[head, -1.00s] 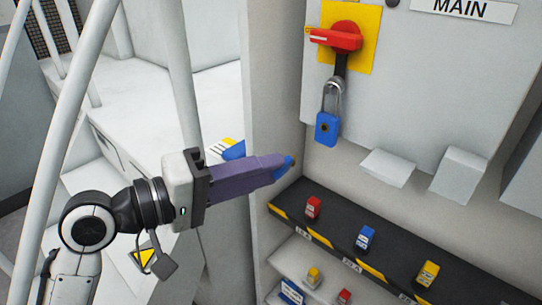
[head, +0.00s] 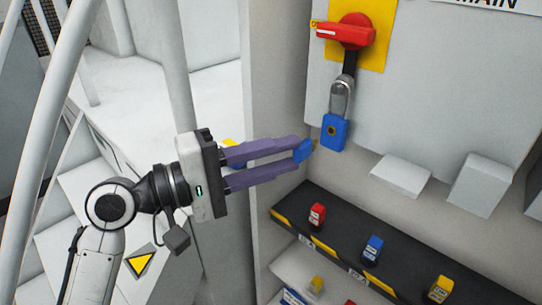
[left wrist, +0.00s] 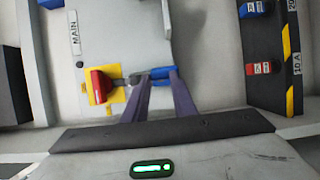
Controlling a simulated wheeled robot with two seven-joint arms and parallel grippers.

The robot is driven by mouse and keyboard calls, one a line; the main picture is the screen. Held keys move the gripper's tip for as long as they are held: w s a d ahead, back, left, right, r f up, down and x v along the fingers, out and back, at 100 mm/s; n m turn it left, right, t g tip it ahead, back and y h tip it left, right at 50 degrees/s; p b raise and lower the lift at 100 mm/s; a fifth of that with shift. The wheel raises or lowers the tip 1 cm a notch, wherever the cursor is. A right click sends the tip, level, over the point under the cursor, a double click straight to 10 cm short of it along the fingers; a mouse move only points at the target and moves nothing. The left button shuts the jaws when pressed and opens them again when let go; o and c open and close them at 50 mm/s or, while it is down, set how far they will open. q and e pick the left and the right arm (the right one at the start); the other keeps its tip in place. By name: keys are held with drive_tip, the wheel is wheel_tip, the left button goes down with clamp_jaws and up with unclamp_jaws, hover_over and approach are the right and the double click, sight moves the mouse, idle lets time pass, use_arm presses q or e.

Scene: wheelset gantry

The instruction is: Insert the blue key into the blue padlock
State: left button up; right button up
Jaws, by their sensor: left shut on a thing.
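The blue padlock (head: 334,133) hangs by its shackle below the red switch handle, with a dark round keyhole on its front. My left gripper (head: 301,146) comes in from the left, its purple fingers shut on the blue key (head: 303,151). The key's small brass-coloured tip points right toward the padlock; in the picture it ends just left of the padlock's body, and I cannot tell the depth gap. In the left wrist view, blue shows between the fingertips (left wrist: 160,74), where key and padlock overlap and are hard to separate. My right gripper is out of view.
The red switch handle (head: 346,31) sits on a yellow plate on the grey cabinet. A dark shelf (head: 335,240) below holds small red, blue and yellow blocks. Grey boxes (head: 401,175) jut out right of the padlock. White railings stand at left.

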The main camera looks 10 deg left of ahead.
use_arm(q)
drive_tip(key=shift+w+d, duration=0.5)
drive_tip(key=shift+w, duration=0.2)
drive_tip(key=shift+w+d, duration=0.5)
drive_tip(key=shift+w, duration=0.2)
drive_tip(key=shift+p, duration=0.35)
drive_tip(key=shift+p, duration=0.45)
idle(0.9)
drive_tip(key=shift+w+d+r+p, duration=0.1)
drive_tip(key=shift+w+d+p, duration=0.3)
drive_tip(key=shift+w, duration=0.2)
